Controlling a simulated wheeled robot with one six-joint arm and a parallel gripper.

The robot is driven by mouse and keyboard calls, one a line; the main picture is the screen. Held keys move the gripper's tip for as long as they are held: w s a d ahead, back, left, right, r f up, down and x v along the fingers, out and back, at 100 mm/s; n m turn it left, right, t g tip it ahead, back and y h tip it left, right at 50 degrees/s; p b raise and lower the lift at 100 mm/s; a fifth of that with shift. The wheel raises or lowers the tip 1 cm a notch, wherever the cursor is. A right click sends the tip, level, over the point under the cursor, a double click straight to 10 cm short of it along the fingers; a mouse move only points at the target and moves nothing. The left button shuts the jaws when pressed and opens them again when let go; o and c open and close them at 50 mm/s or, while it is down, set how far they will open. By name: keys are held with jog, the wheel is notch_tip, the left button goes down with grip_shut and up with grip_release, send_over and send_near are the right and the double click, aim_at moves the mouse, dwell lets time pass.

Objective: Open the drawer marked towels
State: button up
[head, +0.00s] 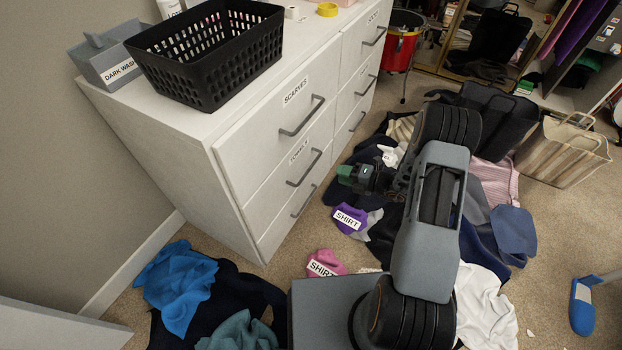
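The white dresser (235,150) stands along the wall at left. Its middle left drawer (283,180) bears a small label (298,151) that seems to read towels, and a grey bar handle (304,168). This drawer looks closed, flush with the drawers above and below. My gripper (345,173), with green at its tip, is to the right of this handle, apart from it, pointing toward the dresser front. Nothing shows in it. The view is too small to tell how far its fingers are apart.
Above is the drawer marked scarves (260,125). A black basket (205,60) and a grey dark wash box (108,62) stand on top. Clothes, including a purple shirt (349,217) and blue cloth (174,280), litter the floor.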

aim_at(311, 167)
jog(key=shift+m+t+h, duration=0.3)
jog(key=shift+m+t, duration=0.2)
jog(key=shift+m, duration=0.4)
jog(key=shift+d+f+b+x, duration=0.1)
jog(key=shift+f+b+x, duration=0.55)
jog(key=shift+x, duration=1.65)
jog(key=shift+d+f+b+x, duration=0.2)
jog(key=shift+b+x, duration=0.8)
jog(key=shift+x, duration=1.3)
jog(key=shift+d+f+b+x, duration=0.1)
jog(key=shift+f+b+x, duration=0.55)
jog(key=shift+x, duration=1.7)
jog(key=shift+w+r, duration=0.1)
jog(key=shift+r, duration=0.15)
grip_shut()
